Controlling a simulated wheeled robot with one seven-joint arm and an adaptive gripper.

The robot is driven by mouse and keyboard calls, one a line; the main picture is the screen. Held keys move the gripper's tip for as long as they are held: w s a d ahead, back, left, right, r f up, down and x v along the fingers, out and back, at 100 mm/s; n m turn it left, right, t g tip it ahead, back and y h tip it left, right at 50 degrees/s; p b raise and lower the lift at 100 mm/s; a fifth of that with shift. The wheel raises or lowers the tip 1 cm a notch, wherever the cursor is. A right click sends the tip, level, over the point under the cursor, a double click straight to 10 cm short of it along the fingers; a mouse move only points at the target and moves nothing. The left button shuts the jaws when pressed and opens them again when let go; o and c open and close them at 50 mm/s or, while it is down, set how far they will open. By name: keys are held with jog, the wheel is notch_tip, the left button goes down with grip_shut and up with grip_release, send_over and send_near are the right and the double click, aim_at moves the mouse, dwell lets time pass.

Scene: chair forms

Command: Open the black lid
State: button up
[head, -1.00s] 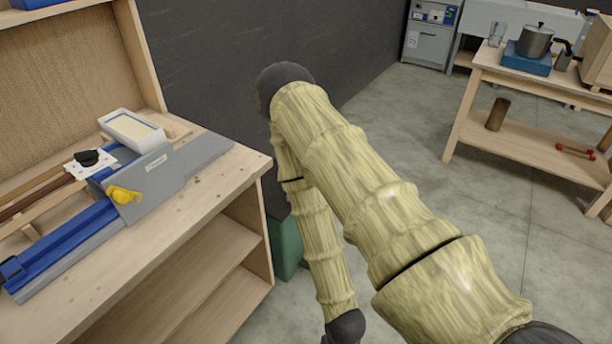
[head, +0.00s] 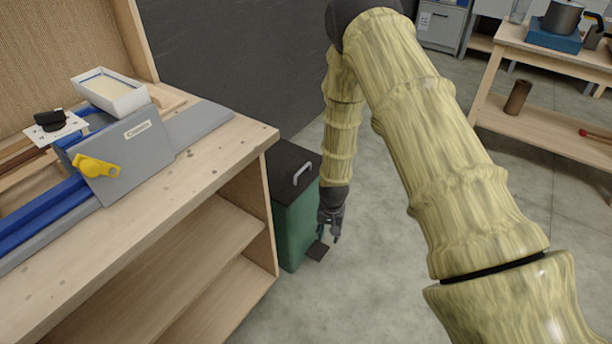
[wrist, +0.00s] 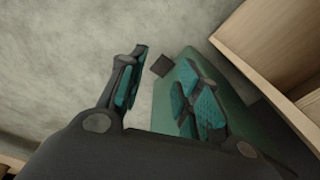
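The black lid (head: 290,163) is shut flat on a green bin (head: 299,225) standing on the floor beside the wooden bench. A light grey handle (head: 302,171) is on the lid's top. My gripper (head: 329,238) points down just to the right of the bin, below lid height. A small dark pedal-like plate (head: 318,251) lies low at the bin's front, near my fingertips in the head view. In the wrist view my gripper (wrist: 164,72) is open and empty, its teal-padded fingers apart. The green bin side (wrist: 163,108) and the plate (wrist: 160,65) show there; contact cannot be told.
The wooden bench (head: 215,150) with shelves stands left of the bin, close to it. It carries a blue and grey device (head: 125,150) and a white tray (head: 112,97). A dark wall is behind. Another wooden table (head: 550,60) is at right. The floor between is clear.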

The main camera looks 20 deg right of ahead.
jog(key=w+d+r+m+b, duration=0.1)
jog(key=w+r+b, duration=0.2)
jog(key=w, duration=0.5)
jog(key=w+d+r+m+b, duration=0.15)
jog(key=w+r, duration=0.25)
jog(key=w, duration=0.5)
jog(key=m+t+y+b, duration=0.1)
jog(key=m+y+b, duration=0.1)
jog(key=b, duration=0.2)
send_near(305, 167)
jog(key=b+x, duration=0.1)
jog(key=x, duration=0.7)
jog(key=shift+w+a+b, duration=0.1)
jog(key=shift+w+b, duration=0.05)
jog(key=shift+b, duration=0.25)
jog(key=shift+c, duration=0.4)
grip_shut()
